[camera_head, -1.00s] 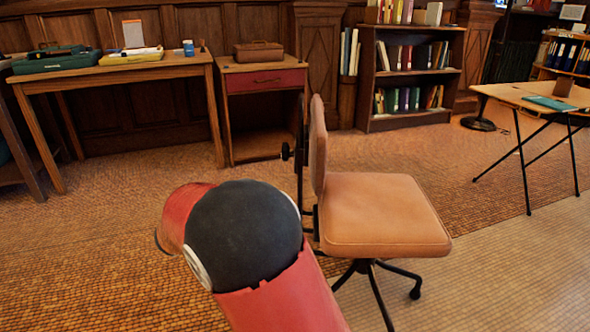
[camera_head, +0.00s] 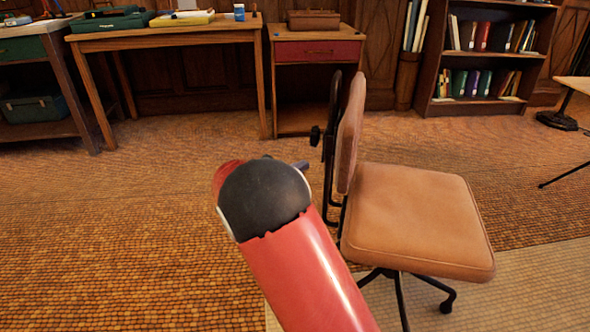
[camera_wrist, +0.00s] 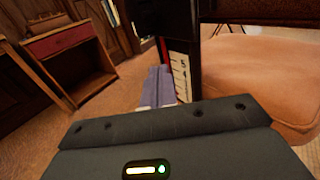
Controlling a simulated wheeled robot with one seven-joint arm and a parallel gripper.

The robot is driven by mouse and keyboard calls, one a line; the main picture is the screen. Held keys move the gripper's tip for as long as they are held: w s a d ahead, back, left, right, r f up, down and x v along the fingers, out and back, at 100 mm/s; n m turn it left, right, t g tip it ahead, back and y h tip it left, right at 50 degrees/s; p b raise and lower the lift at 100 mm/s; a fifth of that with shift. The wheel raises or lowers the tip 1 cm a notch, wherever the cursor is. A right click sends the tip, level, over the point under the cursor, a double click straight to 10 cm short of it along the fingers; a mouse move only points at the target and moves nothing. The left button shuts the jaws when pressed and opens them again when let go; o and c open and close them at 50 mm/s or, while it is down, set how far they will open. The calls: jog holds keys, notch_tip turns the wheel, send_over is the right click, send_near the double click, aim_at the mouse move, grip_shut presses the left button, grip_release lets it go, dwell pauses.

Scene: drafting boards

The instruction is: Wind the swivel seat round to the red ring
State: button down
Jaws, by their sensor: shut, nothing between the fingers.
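The swivel seat (camera_head: 415,215) is a tan cushion on a black wheeled base, with an upright tan backrest (camera_head: 351,130) on its left. A black post with a dark knob (camera_head: 315,135) stands behind the backrest. In the wrist view, a dark post carries a white numbered scale (camera_wrist: 181,72) with red marks, and the tan cushion (camera_wrist: 270,75) lies to its right. My gripper's grey fingers (camera_wrist: 159,84) are shut and empty, pointing at the post just left of the scale; I cannot tell whether they touch it. In the head view my arm mostly hides the gripper. I cannot make out a red ring.
A wooden table (camera_head: 170,40) with cases and a cabinet with a red drawer (camera_head: 318,50) stand along the back wall. A bookcase (camera_head: 485,60) stands at the back right. Open floor (camera_head: 130,240) lies left of the seat.

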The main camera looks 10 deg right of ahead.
jog(key=x, duration=0.9)
jog(key=shift+w, duration=0.15)
